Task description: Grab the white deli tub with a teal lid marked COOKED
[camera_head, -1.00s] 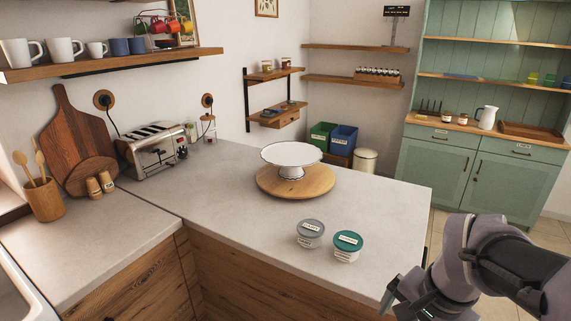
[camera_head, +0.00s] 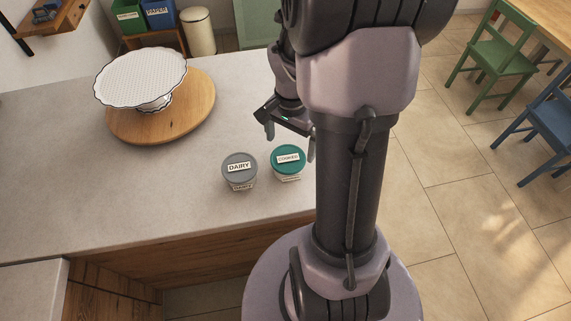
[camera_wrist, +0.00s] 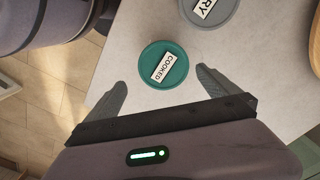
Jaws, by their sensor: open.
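The white deli tub with a teal lid marked COOKED (camera_head: 288,160) stands upright on the grey counter, near its front right edge. Its lid also shows in the wrist view (camera_wrist: 163,65), ahead of the fingers and roughly between their lines. My gripper (camera_head: 290,138) is open and empty, just behind and above the tub in the head view. In the wrist view its two fingers (camera_wrist: 160,88) are spread wide, apart from the lid. The arm hides part of the counter's right side.
A tub with a grey lid marked DAIRY (camera_head: 239,170) stands close left of the teal one. A white cake stand (camera_head: 140,78) on a round wooden board (camera_head: 190,110) is at the back left. The counter (camera_head: 60,180) is clear at left.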

